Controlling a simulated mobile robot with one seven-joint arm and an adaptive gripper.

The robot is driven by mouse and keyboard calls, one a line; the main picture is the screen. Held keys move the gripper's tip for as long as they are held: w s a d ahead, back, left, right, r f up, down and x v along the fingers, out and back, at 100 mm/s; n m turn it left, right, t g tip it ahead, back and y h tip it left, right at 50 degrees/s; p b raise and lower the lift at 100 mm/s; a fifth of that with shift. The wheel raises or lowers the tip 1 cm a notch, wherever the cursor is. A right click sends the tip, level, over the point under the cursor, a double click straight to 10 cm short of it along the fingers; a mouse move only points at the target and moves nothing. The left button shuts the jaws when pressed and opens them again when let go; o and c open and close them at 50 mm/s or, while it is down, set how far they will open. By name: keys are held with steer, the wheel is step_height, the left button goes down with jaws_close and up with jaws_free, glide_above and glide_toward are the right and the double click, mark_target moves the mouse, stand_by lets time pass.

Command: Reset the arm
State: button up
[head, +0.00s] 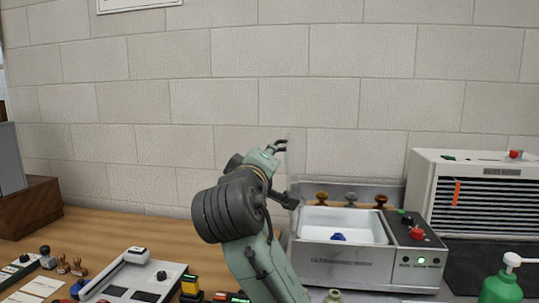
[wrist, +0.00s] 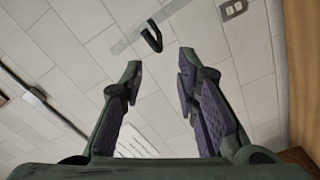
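My arm (head: 261,262) rises from the bottom middle of the head view and bends at a dark joint. My gripper (head: 283,146) is raised above the bench in front of the block wall. In the wrist view my gripper (wrist: 160,63) has its two fingers spread apart with nothing between them.
An ultrasonic bath (head: 345,262) with a blue item (head: 339,237) inside stands right of my arm. A slatted white unit (head: 474,193) and a green pump bottle (head: 502,290) are farther right. Stamps and a white device (head: 131,280) lie left. The back-left bench (head: 125,228) is clear.

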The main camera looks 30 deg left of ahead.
steer(key=shift+s+d, duration=0.15)
steer(key=shift+s, duration=0.5)
